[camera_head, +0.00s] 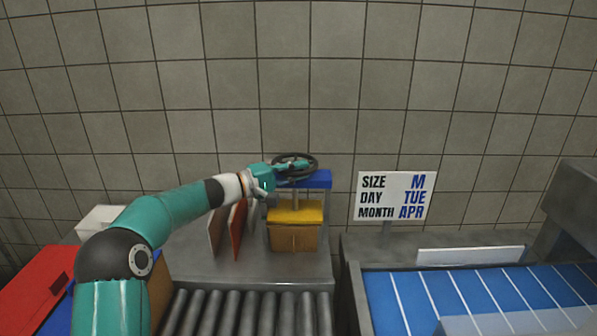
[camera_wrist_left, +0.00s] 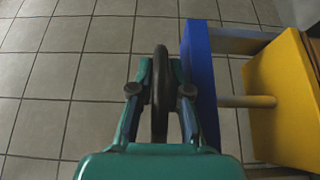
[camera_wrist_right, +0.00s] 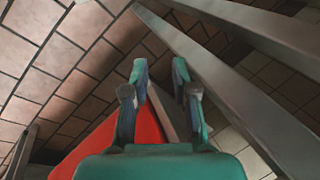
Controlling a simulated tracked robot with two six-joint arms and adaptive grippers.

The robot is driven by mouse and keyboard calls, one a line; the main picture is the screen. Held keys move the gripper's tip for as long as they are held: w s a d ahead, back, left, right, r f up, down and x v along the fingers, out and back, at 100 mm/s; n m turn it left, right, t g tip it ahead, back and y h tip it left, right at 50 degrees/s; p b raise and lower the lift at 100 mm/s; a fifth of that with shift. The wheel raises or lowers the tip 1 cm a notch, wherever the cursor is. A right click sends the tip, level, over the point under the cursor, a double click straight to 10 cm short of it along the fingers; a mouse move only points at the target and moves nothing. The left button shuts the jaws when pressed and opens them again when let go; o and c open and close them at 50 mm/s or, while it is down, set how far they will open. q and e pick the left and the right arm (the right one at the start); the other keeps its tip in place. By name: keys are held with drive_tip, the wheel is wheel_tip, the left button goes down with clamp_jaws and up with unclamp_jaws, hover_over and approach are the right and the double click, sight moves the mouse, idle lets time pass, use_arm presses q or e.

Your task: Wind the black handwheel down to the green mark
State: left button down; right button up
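The black handwheel (camera_head: 312,163) sits on top of a blue crossbeam (camera_head: 318,180) of a small press. My left gripper (camera_head: 295,167) is at the wheel. In the left wrist view the wheel's rim (camera_wrist_left: 160,95) stands between the fingers of my left gripper (camera_wrist_left: 161,65), which are apart with narrow gaps on both sides. Below the beam a yellow plate (camera_head: 296,215) rests on or just above a tan block (camera_head: 293,238). I cannot make out the green mark. My right gripper (camera_wrist_right: 161,70) is open and empty, and shows only in the right wrist view.
Upright boards (camera_head: 236,228) stand left of the press. A roller conveyor (camera_head: 250,315) lies in front. A sign (camera_head: 394,196) reading M, TUE, APR stands right, behind a blue striped surface (camera_head: 395,305). A red thing (camera_head: 35,285) is at far left.

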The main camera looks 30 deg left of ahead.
use_arm(q)
drive_tip(key=shift+a+m+g+h+p, duration=0.1)
drive_tip(key=shift+m+g+h+p, duration=0.2)
drive_tip(key=shift+p, duration=0.25)
drive_tip(key=shift+s+a+m+g+h+p, duration=0.1)
drive_tip(key=shift+s+m+g+h+p, duration=0.05)
drive_tip(key=shift+m+g+h+p, duration=0.3)
drive_tip(key=shift+f, duration=0.15)
drive_tip(key=c, duration=1.4)
unclamp_jaws()
drive_tip(key=shift+s+a, duration=0.35)
drive_tip(key=shift+a, duration=0.05)
drive_tip(key=v, duration=1.1)
